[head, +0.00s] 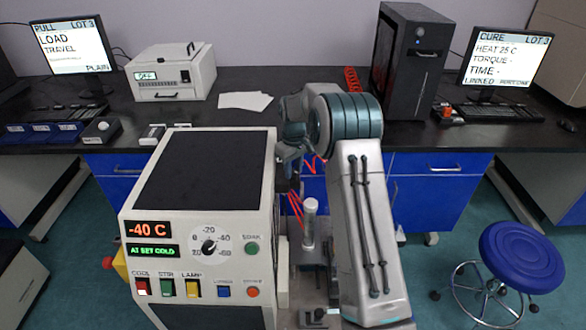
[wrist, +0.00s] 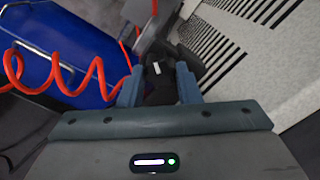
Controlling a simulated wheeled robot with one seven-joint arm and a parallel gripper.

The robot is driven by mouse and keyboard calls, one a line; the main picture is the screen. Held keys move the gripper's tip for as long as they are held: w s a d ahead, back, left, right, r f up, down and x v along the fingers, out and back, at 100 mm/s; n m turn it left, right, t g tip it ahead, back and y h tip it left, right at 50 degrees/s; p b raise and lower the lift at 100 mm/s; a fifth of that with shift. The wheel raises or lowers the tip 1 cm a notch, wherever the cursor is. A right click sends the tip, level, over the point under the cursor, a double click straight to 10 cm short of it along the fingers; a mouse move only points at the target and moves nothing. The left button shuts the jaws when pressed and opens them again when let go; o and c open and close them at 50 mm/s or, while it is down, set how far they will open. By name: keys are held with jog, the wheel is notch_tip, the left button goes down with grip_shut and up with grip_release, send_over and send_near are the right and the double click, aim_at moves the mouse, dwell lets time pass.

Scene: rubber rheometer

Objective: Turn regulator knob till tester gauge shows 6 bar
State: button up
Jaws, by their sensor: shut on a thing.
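In the wrist view my gripper (wrist: 158,92) has its two blue-grey fingers on either side of a black knob (wrist: 158,86) with a white mark on top. It is shut on this knob, which I take to be the regulator knob. Grey and dark parts stand just beyond it, partly hidden. In the head view my arm reaches down behind the right side of the cream tester, and the knob and fingertips are hidden there. I can read no pressure gauge in either view.
The cream tester (head: 155,215) shows -40 C and AT SET COLD. A red coiled hose (wrist: 60,75) runs close by the left finger, in front of a blue cabinet (wrist: 85,45). A vented pale panel (wrist: 270,70) is close on the right. A blue stool (head: 522,255) stands at right.

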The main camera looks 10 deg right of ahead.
aim_at(294, 170)
jog(key=m, duration=0.5)
jog(key=shift+r+m, duration=0.1)
jog(key=shift+m, duration=0.2)
jog(key=shift+w+m, duration=0.1)
jog(key=shift+m, duration=2.2)
jog(key=o, duration=1)
jog(key=shift+c, duration=0.2)
notch_tip(294, 170, up, 14)
